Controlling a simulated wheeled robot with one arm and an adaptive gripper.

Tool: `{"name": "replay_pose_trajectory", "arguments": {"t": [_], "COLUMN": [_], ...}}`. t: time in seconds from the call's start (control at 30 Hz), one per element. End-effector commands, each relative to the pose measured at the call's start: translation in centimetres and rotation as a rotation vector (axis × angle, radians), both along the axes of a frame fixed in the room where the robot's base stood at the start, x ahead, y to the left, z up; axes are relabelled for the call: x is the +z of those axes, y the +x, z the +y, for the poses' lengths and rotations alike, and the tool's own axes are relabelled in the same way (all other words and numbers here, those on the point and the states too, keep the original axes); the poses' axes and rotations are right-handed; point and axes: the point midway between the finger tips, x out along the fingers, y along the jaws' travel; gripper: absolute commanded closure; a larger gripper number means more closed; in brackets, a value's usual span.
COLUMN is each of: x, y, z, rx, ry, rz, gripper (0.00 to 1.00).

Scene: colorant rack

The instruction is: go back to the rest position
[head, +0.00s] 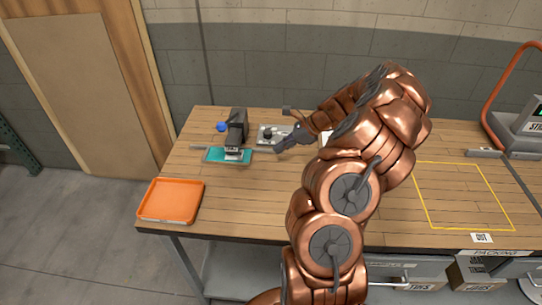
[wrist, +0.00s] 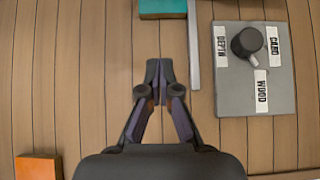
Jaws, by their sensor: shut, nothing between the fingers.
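My gripper (head: 281,149) is over the left part of the wooden workbench (head: 240,198), at the end of my copper-coloured arm. In the wrist view its fingers (wrist: 159,72) are together with nothing between them, above bare planks. A grey plate (wrist: 229,91) with a black knob (wrist: 247,42) and labels reading DEPTH, CARD and WOOD lies to the right there. A thin grey bar (wrist: 193,48) lies between the fingers and the plate. My arm hides part of the bench middle in the head view.
A black device (head: 237,128) with a blue knob (head: 222,127) stands by a teal base (head: 214,155). An orange tray (head: 171,201) sits at the front left corner. A yellow outline (head: 466,228) marks clear bench at right. A wall is behind.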

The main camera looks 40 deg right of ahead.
Motion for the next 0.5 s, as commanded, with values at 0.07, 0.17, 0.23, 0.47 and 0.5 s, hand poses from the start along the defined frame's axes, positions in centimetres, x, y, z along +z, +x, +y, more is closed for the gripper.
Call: {"name": "replay_pose_trajectory", "arguments": {"t": [0.07, 0.17, 0.23, 0.47, 0.5], "x": [0.7, 1.6, 2.1, 2.8, 2.9], "y": [-0.7, -1.3, -1.6, -2.1, -2.1], "z": [-0.8, -1.5, -1.9, -2.2, -2.2], "rx": [-0.002, -0.002, -0.002, -0.001, -0.001], "ry": [-0.003, -0.004, -0.004, 0.001, 0.002], "rz": [0.000, 0.001, 0.001, 0.003, 0.002], "gripper": [1.00, 1.00, 1.00, 1.00, 1.00]}}
